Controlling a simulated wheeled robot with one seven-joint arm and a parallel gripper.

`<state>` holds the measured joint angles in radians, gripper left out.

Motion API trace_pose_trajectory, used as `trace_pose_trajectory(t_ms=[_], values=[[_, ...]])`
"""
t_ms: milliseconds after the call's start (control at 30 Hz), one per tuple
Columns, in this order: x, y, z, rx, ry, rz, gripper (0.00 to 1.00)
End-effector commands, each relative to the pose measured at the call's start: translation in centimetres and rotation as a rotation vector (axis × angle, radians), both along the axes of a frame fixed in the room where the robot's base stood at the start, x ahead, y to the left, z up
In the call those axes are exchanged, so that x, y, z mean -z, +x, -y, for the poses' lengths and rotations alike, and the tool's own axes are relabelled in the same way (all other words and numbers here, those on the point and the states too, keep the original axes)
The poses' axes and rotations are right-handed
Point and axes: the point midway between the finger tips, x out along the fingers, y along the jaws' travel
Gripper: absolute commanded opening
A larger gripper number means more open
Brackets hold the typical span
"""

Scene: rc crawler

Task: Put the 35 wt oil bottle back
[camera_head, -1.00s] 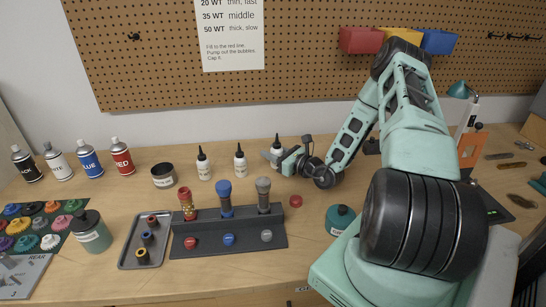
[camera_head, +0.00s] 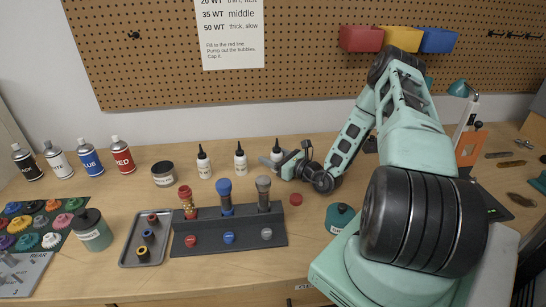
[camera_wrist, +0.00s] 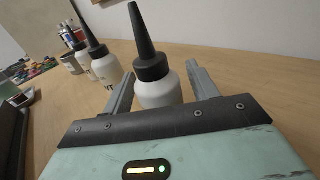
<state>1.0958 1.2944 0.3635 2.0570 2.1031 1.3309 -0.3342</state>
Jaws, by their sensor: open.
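Three white oil bottles with black pointed caps stand upright in a row at the back of the bench: the left bottle (camera_head: 203,166), the middle bottle (camera_head: 240,162) and the right bottle (camera_head: 277,147). I cannot read their labels, so I cannot tell which is the 35 wt. My gripper (camera_head: 271,160) is low at the right bottle and partly hides it. In the wrist view, my gripper (camera_wrist: 160,74) is open, with a finger on each side of that bottle (camera_wrist: 156,92). The bottle stands on the bench; finger contact is not clear.
A dark stand (camera_head: 255,240) holds three shock absorbers in front of the bottles. A grey tray (camera_head: 127,258) lies left of it. A dark jar (camera_head: 164,174) and several spray cans (camera_head: 88,159) stand further left. A teal round container (camera_head: 340,217) is near my arm.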

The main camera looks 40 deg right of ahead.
Motion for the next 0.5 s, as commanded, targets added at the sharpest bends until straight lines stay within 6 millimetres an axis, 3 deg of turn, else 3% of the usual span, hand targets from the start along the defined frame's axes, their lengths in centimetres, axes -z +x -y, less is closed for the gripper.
trace_pose_trajectory(t_ms=[500], values=[[-0.1,-6.9,0.9,0.001,0.0,0.0,0.59]])
